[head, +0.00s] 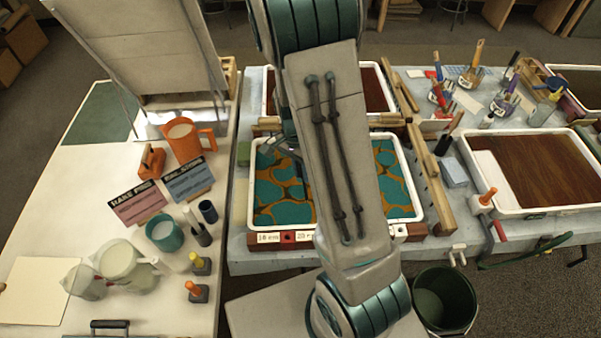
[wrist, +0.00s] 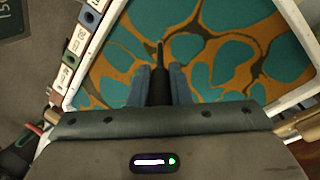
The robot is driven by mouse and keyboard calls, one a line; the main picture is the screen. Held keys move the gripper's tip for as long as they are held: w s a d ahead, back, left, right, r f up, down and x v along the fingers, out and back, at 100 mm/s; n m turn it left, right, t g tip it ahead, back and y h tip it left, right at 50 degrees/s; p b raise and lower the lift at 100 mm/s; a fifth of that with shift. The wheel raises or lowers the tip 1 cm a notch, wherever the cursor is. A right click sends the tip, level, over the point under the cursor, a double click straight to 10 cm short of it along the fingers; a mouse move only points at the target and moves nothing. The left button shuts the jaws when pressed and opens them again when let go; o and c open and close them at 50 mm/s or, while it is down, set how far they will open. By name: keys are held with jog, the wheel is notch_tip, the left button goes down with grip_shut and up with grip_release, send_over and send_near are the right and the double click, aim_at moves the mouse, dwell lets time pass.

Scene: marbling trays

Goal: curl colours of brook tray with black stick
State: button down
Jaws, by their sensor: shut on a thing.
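A white-rimmed tray (head: 419,207) in the middle of the head view holds teal patches with orange and dark veins between them. Its white rim also shows in the wrist view (wrist: 94,55). I cannot read a tray name. In the wrist view my gripper (wrist: 160,72) is shut on a black stick (wrist: 160,52), which points away from me over the colours. Whether its tip touches the surface I cannot tell. In the head view my arm hides the middle of the tray and most of the gripper.
A brown-filled tray (head: 591,203) stands at the right, and another brown tray (head: 374,84) stands behind. Wooden bars (head: 436,184) lie between the trays. A dark bucket (head: 444,295) is on the floor. A side table at left carries jugs, cups and an orange pitcher (head: 186,141).

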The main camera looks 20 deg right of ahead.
jog(key=shift+w, duration=0.1)
jog(key=shift+w, duration=1)
jog(key=shift+w+a, duration=0.45)
jog(key=shift+w, duration=0.4)
